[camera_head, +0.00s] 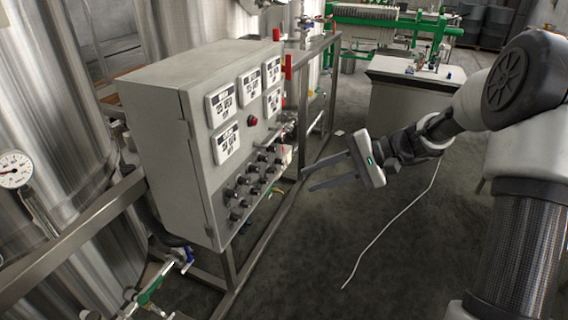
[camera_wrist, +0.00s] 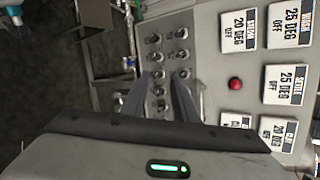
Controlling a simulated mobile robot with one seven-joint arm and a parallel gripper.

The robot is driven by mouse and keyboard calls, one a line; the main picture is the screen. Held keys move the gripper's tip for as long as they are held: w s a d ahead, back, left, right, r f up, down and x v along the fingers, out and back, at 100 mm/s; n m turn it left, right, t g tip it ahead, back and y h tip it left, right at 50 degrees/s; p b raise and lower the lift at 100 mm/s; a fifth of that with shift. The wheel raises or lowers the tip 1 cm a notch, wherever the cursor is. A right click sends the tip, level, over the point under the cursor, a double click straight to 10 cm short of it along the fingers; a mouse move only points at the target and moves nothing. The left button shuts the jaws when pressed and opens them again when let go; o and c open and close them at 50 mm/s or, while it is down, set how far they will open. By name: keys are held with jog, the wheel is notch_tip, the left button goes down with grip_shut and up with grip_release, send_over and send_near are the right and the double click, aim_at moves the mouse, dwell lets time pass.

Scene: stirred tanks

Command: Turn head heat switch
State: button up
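The grey control cabinet (camera_head: 160,140) stands at the left of the head view. Its front panel carries several black rotary switches (camera_head: 254,178) in rows low down. They also show in the wrist view as two lines of knobs (camera_wrist: 155,57). I cannot tell which one is the head heat switch; no switch label is readable. My gripper (camera_head: 306,180) is open and empty, its fingers pointing left at the switches from the panel's right. In the wrist view its two fingers (camera_wrist: 160,78) overlap part of the knobs and hide some. I see no clear contact with any switch.
White displays (camera_head: 227,144) with degree readings and "OFF" sit above the switches, with a red button (camera_head: 252,121) beside them. Metal frame rails (camera_head: 320,155) run along the cabinet's right. Steel tanks (camera_head: 50,120) stand behind. The floor right of the frame is mostly clear, except a white cable (camera_head: 390,225).

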aim_at(276, 172)
jog(key=w+d+f+m+t+y+b, duration=0.4)
jog(key=w+d+f+m+t+y, duration=0.15)
jog(key=w+f, duration=0.6)
jog(key=shift+n+h, duration=0.35)
jog(key=x, duration=0.5)
jog(key=b+x, duration=0.1)
jog(key=x, duration=0.5)
jog(key=s+b+x, duration=0.1)
jog(key=x, duration=0.4)
jog(key=shift+w+a+f, duration=0.15)
jog(key=shift+a+f, duration=0.2)
jog(key=shift+a, duration=0.2)
grip_shut()
